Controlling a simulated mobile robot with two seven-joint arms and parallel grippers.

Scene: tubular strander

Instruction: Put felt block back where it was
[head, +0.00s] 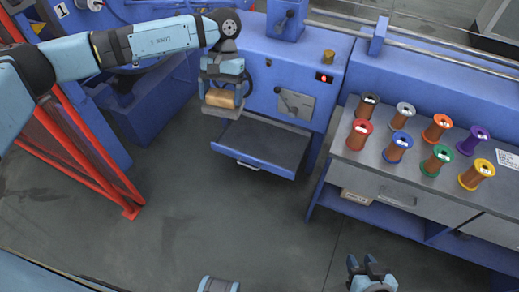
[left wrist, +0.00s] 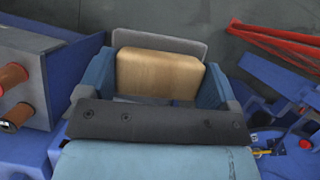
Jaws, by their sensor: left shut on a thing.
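The felt block (head: 220,98) is a tan block held between the fingers of my left gripper (head: 222,95). In the left wrist view, the block (left wrist: 160,73) sits between both fingers, with a grey plate just beyond it. My left gripper is shut on it, in front of the blue machine and above and left of an open drawer (head: 265,143). The drawer's grey inside looks empty. My right gripper (head: 363,264) is at the bottom of the head view, fingers apart and empty, over the floor.
A bench (head: 400,184) with several coloured wire spools (head: 397,147) stands at the right. A red frame (head: 92,160) stands at the left. A brass-coloured cylinder (head: 328,57) sits on the machine top. The grey floor (head: 240,220) in the middle is clear.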

